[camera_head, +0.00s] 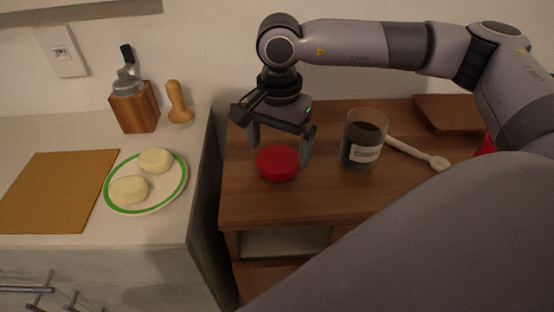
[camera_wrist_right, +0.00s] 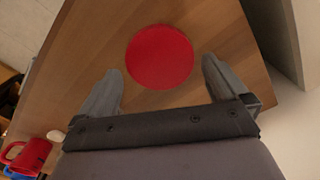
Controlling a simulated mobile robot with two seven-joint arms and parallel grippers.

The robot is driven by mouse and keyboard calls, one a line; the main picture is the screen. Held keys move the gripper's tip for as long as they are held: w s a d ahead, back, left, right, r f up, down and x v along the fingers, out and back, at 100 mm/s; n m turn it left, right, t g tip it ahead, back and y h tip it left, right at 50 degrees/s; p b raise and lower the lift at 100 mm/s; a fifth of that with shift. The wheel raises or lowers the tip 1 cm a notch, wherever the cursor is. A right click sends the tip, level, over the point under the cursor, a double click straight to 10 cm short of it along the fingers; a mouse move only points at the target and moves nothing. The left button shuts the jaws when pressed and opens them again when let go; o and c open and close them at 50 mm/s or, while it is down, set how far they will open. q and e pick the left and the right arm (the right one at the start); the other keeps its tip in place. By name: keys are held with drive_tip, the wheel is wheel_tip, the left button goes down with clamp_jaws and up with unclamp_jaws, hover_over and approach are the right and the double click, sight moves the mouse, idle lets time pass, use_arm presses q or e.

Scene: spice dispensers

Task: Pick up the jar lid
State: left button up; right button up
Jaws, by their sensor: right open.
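The jar lid (camera_head: 277,163) is a round red disc lying flat on the wooden cabinet top, left of the jar. It also shows as a full red circle in the right wrist view (camera_wrist_right: 160,56). My right gripper (camera_head: 280,147) is open and points down over the lid, with a finger to each side of it. In the right wrist view the open fingers (camera_wrist_right: 160,72) stand left and right of the lid's near part, and nothing is held. I cannot tell the exact height of the fingertips above the wood. My left gripper is not in view.
An open glass jar (camera_head: 363,138) with dark contents and a label stands right of the lid. A white spoon (camera_head: 418,153) and a wooden board (camera_head: 449,113) lie farther right. A red mug (camera_wrist_right: 32,152) shows in the wrist view. Left, across a gap, a counter holds a plate (camera_head: 146,207).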

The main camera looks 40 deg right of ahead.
drive_tip(key=shift+f, duration=1.4)
drive_tip(key=c, duration=0.8)
